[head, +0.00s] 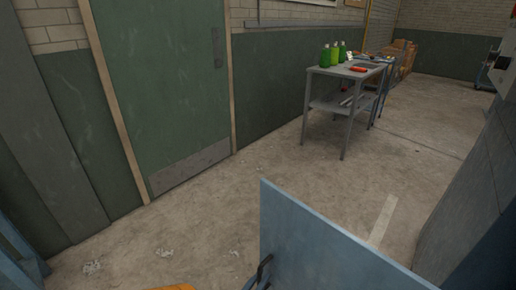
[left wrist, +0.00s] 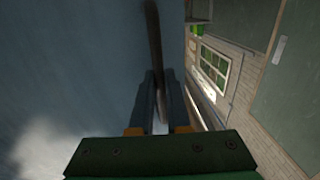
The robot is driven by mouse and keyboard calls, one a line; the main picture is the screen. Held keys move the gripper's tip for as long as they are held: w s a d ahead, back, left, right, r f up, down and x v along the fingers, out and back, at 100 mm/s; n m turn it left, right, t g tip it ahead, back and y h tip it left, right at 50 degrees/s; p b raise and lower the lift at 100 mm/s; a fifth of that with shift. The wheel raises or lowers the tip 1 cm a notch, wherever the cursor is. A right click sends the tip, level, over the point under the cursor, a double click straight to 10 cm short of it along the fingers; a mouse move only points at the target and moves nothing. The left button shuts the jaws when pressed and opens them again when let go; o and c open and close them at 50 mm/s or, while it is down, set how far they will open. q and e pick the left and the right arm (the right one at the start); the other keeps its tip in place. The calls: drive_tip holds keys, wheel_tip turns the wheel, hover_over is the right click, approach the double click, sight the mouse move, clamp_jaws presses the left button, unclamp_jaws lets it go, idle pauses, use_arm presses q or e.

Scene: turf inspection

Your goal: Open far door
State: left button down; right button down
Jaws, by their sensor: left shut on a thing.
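A blue-grey door panel (head: 320,245) stands at the bottom middle of the head view, upright, its flat face toward me. A dark handle (head: 259,272) is on its left edge, partly cut off by the frame. In the left wrist view, the fingers of my left gripper (left wrist: 158,85) are closed around the dark handle bar (left wrist: 155,40), and the blue panel (left wrist: 65,60) fills the left side. My right gripper is not in view.
A green wall door (head: 165,85) with a metal kick plate is shut at left. A grey table (head: 345,72) with green bottles (head: 333,54) stands farther back. The concrete floor (head: 240,205) between is clear. A dark wall or post (head: 465,190) stands at right.

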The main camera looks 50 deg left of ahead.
use_arm(q)
drive_tip(key=c, duration=1.2)
unclamp_jaws()
drive_tip(key=shift+o, duration=0.2)
drive_tip(key=v, duration=0.7)
drive_tip(key=shift+b, duration=0.45)
